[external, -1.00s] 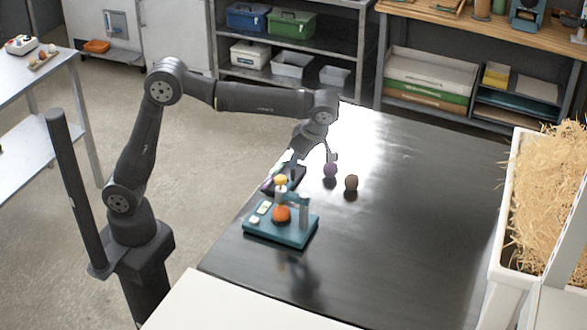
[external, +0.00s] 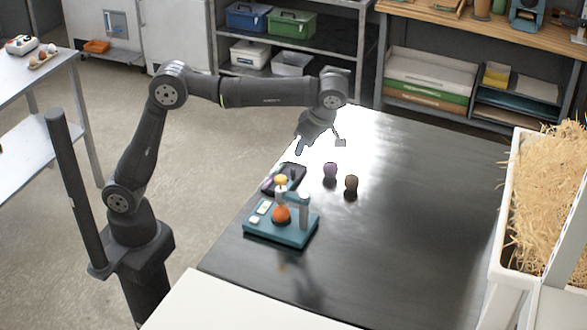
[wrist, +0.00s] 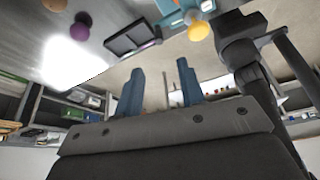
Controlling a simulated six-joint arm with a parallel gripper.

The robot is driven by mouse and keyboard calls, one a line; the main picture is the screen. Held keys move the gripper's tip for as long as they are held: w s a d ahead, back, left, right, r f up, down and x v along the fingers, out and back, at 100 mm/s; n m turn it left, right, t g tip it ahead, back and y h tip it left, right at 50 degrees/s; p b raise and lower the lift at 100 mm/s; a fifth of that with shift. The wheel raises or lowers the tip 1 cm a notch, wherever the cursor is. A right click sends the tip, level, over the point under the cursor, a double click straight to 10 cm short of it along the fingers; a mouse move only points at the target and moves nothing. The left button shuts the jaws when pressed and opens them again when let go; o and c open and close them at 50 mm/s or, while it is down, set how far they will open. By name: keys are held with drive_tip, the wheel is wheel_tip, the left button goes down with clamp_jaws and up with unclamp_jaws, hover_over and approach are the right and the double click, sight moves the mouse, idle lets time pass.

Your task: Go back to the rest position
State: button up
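My gripper (external: 320,147) hangs above the far left part of the dark table, clear of everything on it. In the wrist view its two blue-grey fingers (wrist: 158,84) stand apart with nothing between them. Below it lie a small dark tray (external: 292,176), a purple egg-shaped thing (external: 330,169) and a brown one (external: 351,182). A teal stand (external: 290,238) nearer the front carries an orange ball (external: 282,214) and a yellow ball (external: 281,180) higher up. The wrist view also shows the purple thing (wrist: 80,27), tray (wrist: 120,43) and yellow ball (wrist: 198,28).
The right half of the dark table (external: 420,200) is bare. A white crate of straw (external: 500,230) stands at the right edge. A pale surface (external: 220,305) adjoins the table's front. Shelves (external: 300,95) stand behind.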

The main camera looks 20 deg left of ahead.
sight(293, 169)
drive_tip(key=shift+f, duration=0.1)
drive_tip(key=x, duration=1.2)
drive_tip(key=shift+d, duration=0.1)
drive_tip(key=v, duration=1.2)
drive_tip(key=x, duration=1.2)
drive_tip(key=shift+f, duration=0.1)
drive_tip(key=shift+w+d+m+t, duration=0.3)
drive_tip(key=shift+w+d+m, duration=0.2)
drive_tip(key=shift+m, duration=0.5)
